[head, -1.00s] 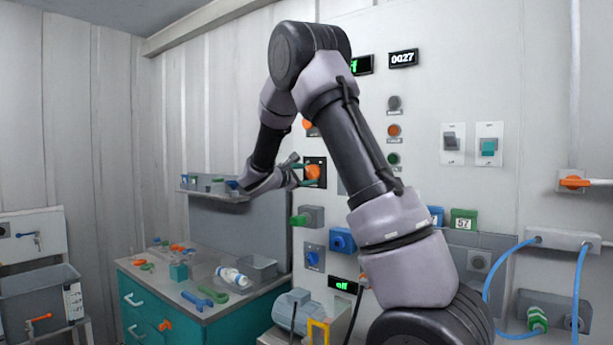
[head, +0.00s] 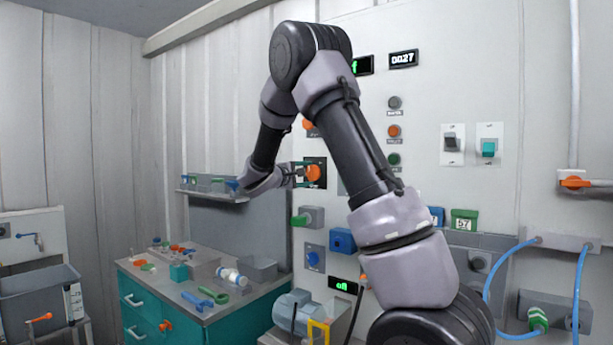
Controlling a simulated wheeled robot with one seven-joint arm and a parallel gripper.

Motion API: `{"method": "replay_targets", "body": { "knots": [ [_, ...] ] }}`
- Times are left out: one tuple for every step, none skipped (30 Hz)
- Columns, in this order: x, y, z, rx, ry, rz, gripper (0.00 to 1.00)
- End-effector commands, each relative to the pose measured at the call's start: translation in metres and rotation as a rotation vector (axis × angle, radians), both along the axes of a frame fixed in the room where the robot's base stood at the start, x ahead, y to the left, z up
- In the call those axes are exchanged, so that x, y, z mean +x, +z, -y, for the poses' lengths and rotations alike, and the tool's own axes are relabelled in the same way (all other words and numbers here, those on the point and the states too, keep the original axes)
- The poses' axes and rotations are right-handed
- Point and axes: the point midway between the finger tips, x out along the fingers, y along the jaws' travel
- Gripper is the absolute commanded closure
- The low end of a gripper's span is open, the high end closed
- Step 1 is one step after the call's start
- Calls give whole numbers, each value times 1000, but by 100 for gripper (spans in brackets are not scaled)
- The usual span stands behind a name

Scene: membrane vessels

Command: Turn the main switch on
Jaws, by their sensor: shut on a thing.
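The main switch appears to be the orange rotary knob (head: 313,173) on a black square plate on the white wall panel. My gripper (head: 304,173) is at this knob, reaching from the left, and is shut on it. The fingers are small in the picture, and how they sit around the knob is hard to make out.
My arm crosses the panel's middle and hides part of it. A shelf with bins (head: 213,195) is just left of my gripper. Below are a green knob box (head: 308,217), a blue knob (head: 313,258) and a workbench with tools (head: 205,308).

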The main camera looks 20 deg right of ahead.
Motion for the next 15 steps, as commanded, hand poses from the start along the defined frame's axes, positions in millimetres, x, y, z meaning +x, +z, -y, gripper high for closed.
{"method": "replay_targets", "body": {
  "knots": [
    [0, 0, 0, 25, 0, 36, 88],
    [0, 0, 0, 41, 0, 59, 88],
    [0, 0, 0, 62, 0, 91, 88],
    [0, 0, 0, 78, 0, 114, 88],
    [0, 0, 0, 93, 0, 137, 88],
    [0, 0, 0, 115, 0, 170, 88],
    [0, 0, 0, 130, 1, 193, 88],
    [0, 0, 0, 146, 1, 216, 88],
    [0, 1, 0, 167, 1, 248, 88],
    [0, 1, 0, 182, 1, 271, 88],
    [0, 1, 0, 198, 1, 295, 88],
    [0, 1, 0, 218, 0, 326, 88],
    [0, 1, 0, 233, 0, 347, 88],
    [0, 1, 0, 248, 0, 370, 88],
    [0, 1, 0, 266, 0, 398, 88]
  ]
}}
